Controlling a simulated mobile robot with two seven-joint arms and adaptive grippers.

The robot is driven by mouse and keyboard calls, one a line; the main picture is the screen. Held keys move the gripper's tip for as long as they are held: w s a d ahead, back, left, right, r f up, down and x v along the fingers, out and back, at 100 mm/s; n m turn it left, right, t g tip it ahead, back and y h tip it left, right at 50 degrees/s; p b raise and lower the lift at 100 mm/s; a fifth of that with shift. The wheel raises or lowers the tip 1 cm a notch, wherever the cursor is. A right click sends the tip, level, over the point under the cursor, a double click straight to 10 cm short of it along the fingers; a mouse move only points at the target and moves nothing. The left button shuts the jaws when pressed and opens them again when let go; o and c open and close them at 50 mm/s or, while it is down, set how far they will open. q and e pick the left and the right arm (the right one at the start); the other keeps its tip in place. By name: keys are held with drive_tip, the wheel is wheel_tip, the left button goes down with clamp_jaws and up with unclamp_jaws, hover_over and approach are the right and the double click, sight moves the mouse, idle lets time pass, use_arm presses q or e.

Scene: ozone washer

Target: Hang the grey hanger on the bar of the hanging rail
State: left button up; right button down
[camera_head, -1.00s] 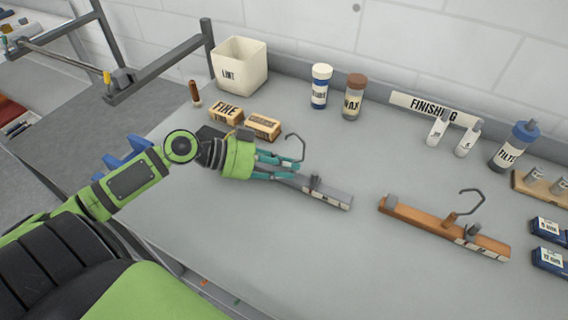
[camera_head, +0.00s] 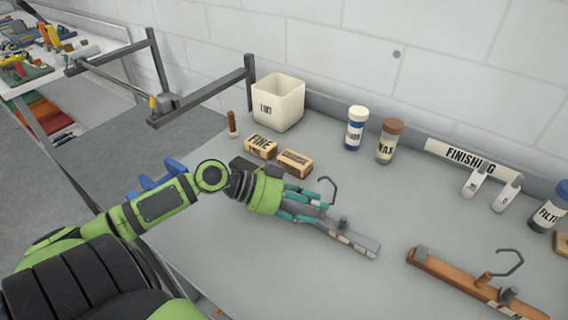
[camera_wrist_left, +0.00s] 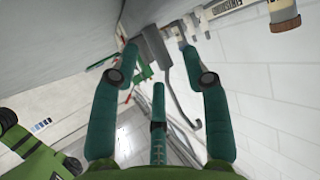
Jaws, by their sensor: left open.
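The grey hanger (camera_head: 355,241) lies on the worktop with its dark hook (camera_head: 331,186) sticking up. My left gripper (camera_head: 318,205) reaches over its left end, fingers open on either side of it. In the left wrist view the open fingers (camera_wrist_left: 160,55) flank the hanger, whose hook (camera_wrist_left: 197,112) curves down between them. Contact cannot be made out. The hanging rail (camera_head: 202,92) stands at the upper left; its thin bar (camera_head: 110,78) runs out to the left. My right gripper is out of view.
An orange-brown hanger (camera_head: 453,279) lies to the right. The worktop left of the grey hanger's front is clear.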

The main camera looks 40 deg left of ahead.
use_arm(q)
drive_tip(key=b+v, duration=0.2)
drive_tip(key=v, duration=0.9)
drive_tip(key=shift+s, duration=0.15)
